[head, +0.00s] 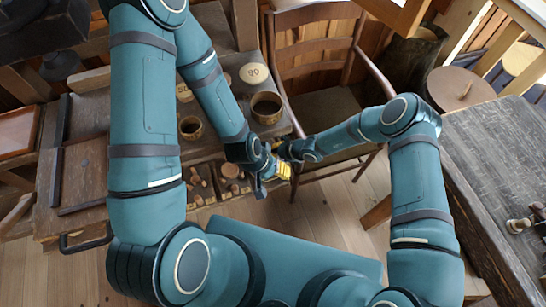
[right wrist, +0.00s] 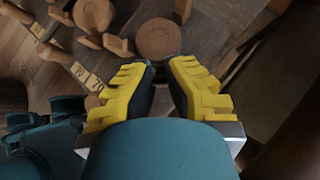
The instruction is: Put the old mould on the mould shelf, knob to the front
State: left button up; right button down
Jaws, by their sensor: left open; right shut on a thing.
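My left gripper (head: 270,170) is open in the middle of the head view, in front of the bench's right end, with yellow pads showing. My right gripper (right wrist: 162,76) is shut on a round, brown wooden piece (right wrist: 158,38), seen end-on at its fingertips. In the head view the right gripper (head: 288,153) is close beside the left one, which partly hides it. I cannot tell for certain that this piece is the old mould, and its knob does not show clearly. Compartments with several turned wooden pieces (head: 235,171) are left of the grippers; I cannot tell whether they are the mould shelf.
Two round pots (head: 266,107) (head: 191,127) and a disc marked 90 (head: 254,73) are on the bench. A wooden armchair (head: 313,14) stands behind the grippers. A dark worktop (head: 490,150) is at the right. The floor (head: 325,205) in front is clear.

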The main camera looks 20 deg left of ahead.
jog(key=shift+w+a, duration=0.25)
jog(key=shift+w, duration=0.1)
notch_tip(320, 180, down, 4)
jog(key=shift+r+b, duration=0.25)
jog(key=shift+b, duration=0.25)
jog(key=c, duration=1.1)
grip_release()
jog(key=shift+s+d, duration=0.1)
jog(key=shift+c, duration=0.2)
